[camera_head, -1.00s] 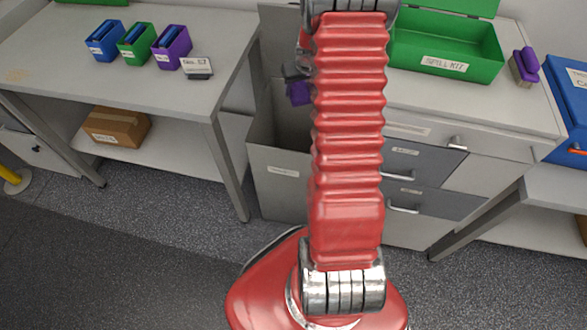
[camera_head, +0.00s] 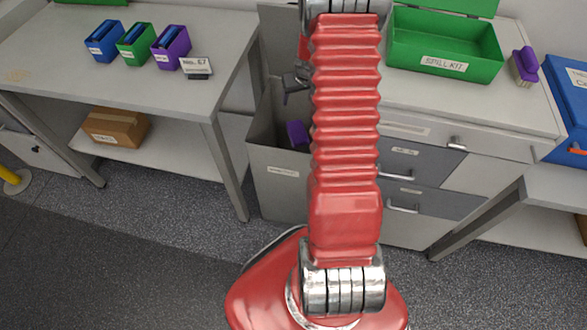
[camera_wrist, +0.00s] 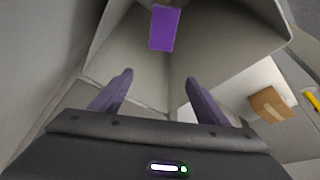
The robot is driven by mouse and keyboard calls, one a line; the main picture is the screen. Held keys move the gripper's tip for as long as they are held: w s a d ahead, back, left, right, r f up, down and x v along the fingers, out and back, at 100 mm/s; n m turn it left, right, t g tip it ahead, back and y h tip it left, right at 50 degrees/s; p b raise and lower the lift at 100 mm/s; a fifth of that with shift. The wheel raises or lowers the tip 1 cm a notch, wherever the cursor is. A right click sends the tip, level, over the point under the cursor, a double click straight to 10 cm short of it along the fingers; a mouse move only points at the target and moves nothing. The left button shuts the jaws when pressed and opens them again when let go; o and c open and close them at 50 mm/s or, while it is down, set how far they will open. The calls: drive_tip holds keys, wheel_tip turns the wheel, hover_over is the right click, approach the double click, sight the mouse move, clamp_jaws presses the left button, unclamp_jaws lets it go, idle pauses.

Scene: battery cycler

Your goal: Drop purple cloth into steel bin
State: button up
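The purple cloth (camera_head: 298,134) is inside the steel bin (camera_head: 281,184), below my gripper and apart from it. In the wrist view the cloth (camera_wrist: 164,28) shows as a flat purple rectangle within the bin's grey walls (camera_wrist: 215,62); whether it rests on the bottom I cannot tell. My gripper (camera_head: 290,92) is above the bin's opening, partly hidden behind my red arm. In the wrist view its two fingers (camera_wrist: 155,88) are spread wide with nothing between them.
A table with blue, green and purple holders (camera_head: 171,48) stands left of the bin. A drawer bench with an open green spill kit box (camera_head: 440,47) and a purple brush (camera_head: 524,66) stands right. A cardboard box (camera_head: 116,127) sits on the left table's lower shelf.

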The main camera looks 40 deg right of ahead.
drive_tip(key=shift+o, duration=0.7)
drive_tip(key=shift+r, duration=0.1)
drive_tip(key=v, duration=1.3)
drive_tip(key=shift+s+r, duration=0.2)
drive_tip(key=shift+s, duration=0.05)
drive_tip(key=shift+a, duration=0.15)
